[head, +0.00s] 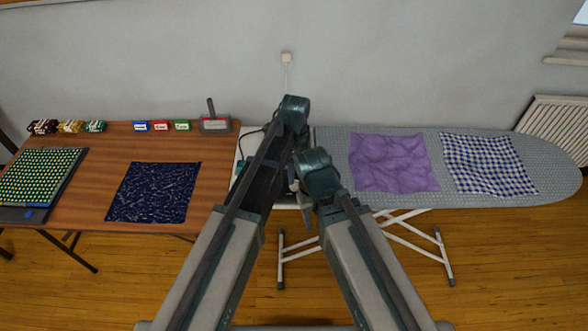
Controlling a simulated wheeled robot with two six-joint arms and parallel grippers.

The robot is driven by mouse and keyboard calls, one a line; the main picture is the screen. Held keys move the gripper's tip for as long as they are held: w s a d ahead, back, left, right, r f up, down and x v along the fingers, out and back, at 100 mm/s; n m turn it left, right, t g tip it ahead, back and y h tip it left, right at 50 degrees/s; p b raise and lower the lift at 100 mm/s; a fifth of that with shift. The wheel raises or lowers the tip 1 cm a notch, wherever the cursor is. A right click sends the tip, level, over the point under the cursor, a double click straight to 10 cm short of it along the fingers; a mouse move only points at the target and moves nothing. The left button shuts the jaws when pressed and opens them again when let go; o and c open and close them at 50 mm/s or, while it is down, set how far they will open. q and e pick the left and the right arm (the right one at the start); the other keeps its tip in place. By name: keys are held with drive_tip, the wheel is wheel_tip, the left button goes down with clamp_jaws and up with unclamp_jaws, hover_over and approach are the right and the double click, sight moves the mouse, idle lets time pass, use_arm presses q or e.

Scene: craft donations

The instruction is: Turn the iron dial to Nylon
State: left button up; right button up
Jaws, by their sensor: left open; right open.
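My two arms reach up the middle of the head view and cover the left end of the ironing board (470,197). The iron and its dial are not visible; a dark cord shows beside my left arm, over the pale end part (250,143) of the board. My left gripper (293,182) is mostly hidden among the arm links, over that end of the board. My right gripper (307,217) is partly seen just below it, near the board's front edge. Both are open, and I see nothing held. Whether either touches the iron cannot be told.
A purple crumpled cloth (388,162) and a blue checked cloth (489,165) lie on the board. The wooden table (100,185) at left bears a navy cloth (151,191), a green patterned cloth (42,176), small coloured boxes (160,126) and a grey handled block (215,123).

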use_arm(q)
wheel_tip(320, 180, up, 9)
drive_tip(key=p, duration=0.7)
drive_tip(key=shift+w+f, duration=0.15)
drive_tip(key=shift+w, duration=0.1)
use_arm(e)
wheel_tip(320, 180, up, 9)
drive_tip(key=shift+f, duration=0.15)
